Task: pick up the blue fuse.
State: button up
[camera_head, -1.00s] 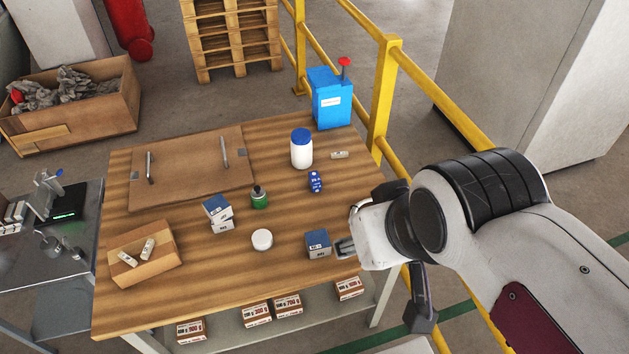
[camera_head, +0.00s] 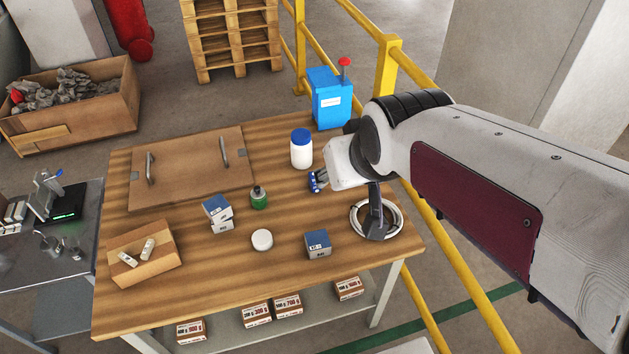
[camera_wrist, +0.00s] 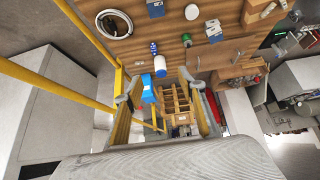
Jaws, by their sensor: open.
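The blue fuse (camera_head: 313,183) is a small blue piece with white markings, on the right part of the wooden table. My gripper (camera_head: 322,180) is open and appears right beside it, overlapping its right side in the head view; I cannot tell whether they touch. In the wrist view, the blue fuse (camera_wrist: 153,48) lies beyond the open fingers of my gripper (camera_wrist: 155,88), near the white bottle, with nothing between the fingers.
A white bottle with a blue lid (camera_head: 301,150) stands just behind the fuse. A green bottle (camera_head: 259,198), a white round tub (camera_head: 262,240), blue-grey boxes (camera_head: 317,244) and a white coil (camera_head: 360,229) are also on the table. A yellow railing (camera_head: 386,70) runs behind the right edge.

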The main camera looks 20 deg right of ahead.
jog(key=w+d+f+t, duration=0.2)
jog(key=w+f, duration=0.3)
jog(key=w, duration=0.7)
jog(key=w+d+f+t, duration=0.1)
jog(key=w+f, duration=0.4)
jog(key=w, duration=0.7)
jog(key=w+d+f+t, duration=0.1)
jog(key=w+f, duration=0.2)
jog(key=f, duration=0.3)
jog(key=w+f+t, duration=0.1)
jog(key=w+f, duration=0.2)
jog(key=f, duration=0.3)
jog(key=w+d+f+t, duration=0.1)
jog(key=w+f, duration=0.2)
jog(key=f, duration=0.3)
jog(key=shift+w+d+f, duration=0.1)
jog(key=shift+d+f, duration=0.05)
jog(key=shift+d, duration=0.15)
jog(key=shift+f, duration=0.45)
jog(key=shift+f, duration=1.7)
jog(key=shift+f, duration=0.15)
